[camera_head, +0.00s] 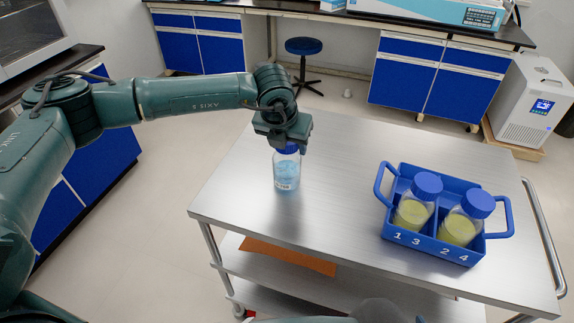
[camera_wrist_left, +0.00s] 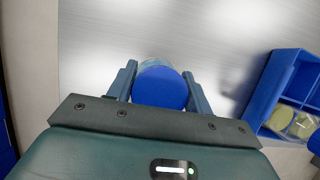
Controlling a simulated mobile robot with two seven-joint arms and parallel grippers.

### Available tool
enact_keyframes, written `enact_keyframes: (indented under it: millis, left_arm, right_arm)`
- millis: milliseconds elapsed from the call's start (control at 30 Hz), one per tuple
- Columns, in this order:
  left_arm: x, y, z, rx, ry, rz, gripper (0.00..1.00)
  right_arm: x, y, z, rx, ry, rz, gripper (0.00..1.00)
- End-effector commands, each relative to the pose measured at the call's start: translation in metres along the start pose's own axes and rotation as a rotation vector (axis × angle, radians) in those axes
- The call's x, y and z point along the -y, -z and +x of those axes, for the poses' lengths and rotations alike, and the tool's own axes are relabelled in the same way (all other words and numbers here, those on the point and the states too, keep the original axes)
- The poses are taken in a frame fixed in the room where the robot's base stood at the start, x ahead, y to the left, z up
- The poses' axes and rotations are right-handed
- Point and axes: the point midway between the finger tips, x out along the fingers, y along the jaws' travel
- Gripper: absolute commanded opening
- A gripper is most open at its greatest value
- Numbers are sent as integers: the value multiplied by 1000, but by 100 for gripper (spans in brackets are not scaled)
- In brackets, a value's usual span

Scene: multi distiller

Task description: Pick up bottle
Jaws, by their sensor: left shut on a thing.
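A clear bottle with blue liquid and a blue cap (camera_head: 287,172) stands upright at the left part of the steel cart top. My left gripper (camera_head: 286,146) comes down on it from above and is shut on its cap. In the left wrist view the blue cap (camera_wrist_left: 160,86) sits between the two fingers of the left gripper (camera_wrist_left: 160,92). The head view does not clearly show whether the bottle's base touches the cart. My right gripper is not in view.
A blue carrier (camera_head: 440,245) with two bottles of yellow-green contents (camera_head: 415,203) (camera_head: 466,219) stands at the right of the cart (camera_head: 340,205). Bare steel lies between it and the held bottle. A stool (camera_head: 304,47) and blue cabinets (camera_head: 440,75) stand behind.

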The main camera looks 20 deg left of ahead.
Motion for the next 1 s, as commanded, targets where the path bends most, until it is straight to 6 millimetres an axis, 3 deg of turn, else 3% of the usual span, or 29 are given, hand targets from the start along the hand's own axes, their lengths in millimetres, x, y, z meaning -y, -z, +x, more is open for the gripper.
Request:
enact_keyframes:
  millis: [400, 767, 1000]
  left_arm:
    - [0, 3, 2, -8, -1, 1, 1]
    - [0, 2, 0, -10, -1, 1, 0]
    - [0, -16, -38, 1, 1, -1, 0]
  right_arm:
    - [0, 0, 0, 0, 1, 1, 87]
    - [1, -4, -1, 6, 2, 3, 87]
    - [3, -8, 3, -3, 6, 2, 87]
